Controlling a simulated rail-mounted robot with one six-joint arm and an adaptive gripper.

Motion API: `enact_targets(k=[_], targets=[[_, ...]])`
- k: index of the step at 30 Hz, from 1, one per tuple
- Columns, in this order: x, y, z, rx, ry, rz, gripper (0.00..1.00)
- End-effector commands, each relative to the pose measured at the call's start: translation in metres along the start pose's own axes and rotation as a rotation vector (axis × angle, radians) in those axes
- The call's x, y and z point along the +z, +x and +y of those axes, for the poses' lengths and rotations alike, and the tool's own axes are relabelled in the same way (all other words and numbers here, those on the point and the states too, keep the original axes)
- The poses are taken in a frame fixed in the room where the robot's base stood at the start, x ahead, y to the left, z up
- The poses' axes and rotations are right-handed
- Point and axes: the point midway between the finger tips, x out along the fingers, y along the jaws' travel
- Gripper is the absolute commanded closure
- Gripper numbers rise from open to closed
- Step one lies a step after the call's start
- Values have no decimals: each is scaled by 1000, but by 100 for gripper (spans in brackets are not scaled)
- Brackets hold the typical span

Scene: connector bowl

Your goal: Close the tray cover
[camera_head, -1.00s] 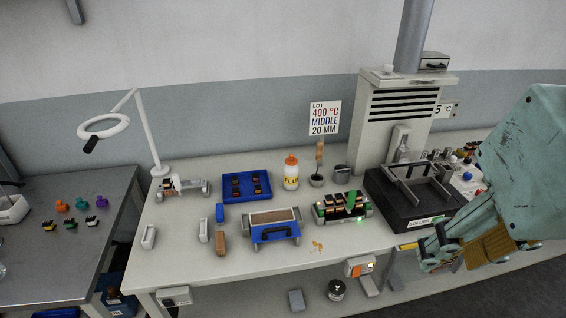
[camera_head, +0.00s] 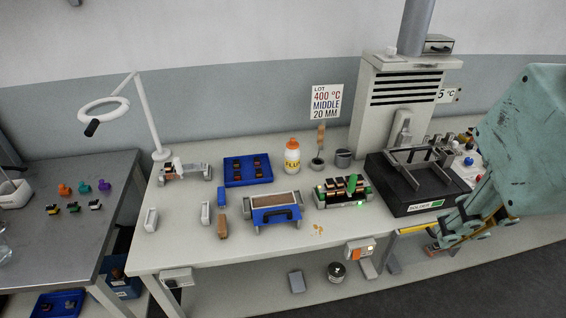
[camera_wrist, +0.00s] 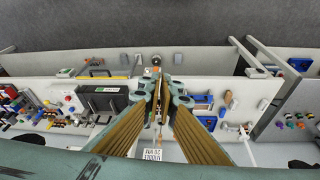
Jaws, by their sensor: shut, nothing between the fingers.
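A blue tray (camera_head: 286,219) with a grey-edged frame sits at the bench's front middle. A blue panel with a black handle (camera_head: 277,213) lies along its front half, and a brown strip shows behind it. I cannot tell how far the cover stands open. My gripper (camera_wrist: 163,88) is shut and empty in the wrist view. In the head view my arm is at the right, with the gripper low in front of the solder pot (camera_head: 415,208), well apart from the tray.
A lit connector fixture (camera_head: 343,194) stands between tray and solder pot. A blue tray of parts (camera_head: 247,171), a flux bottle (camera_head: 292,157) and a lamp (camera_head: 103,118) stand behind and left. Small grey and brown blocks lie left of the tray.

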Motion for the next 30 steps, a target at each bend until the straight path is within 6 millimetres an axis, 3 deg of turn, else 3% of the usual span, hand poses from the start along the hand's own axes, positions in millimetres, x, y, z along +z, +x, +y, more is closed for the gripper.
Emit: enact_targets(k=[15,30], targets=[[-62,28,20,90,-437,-34,100],[-128,68,18,149,-953,-73,100]])
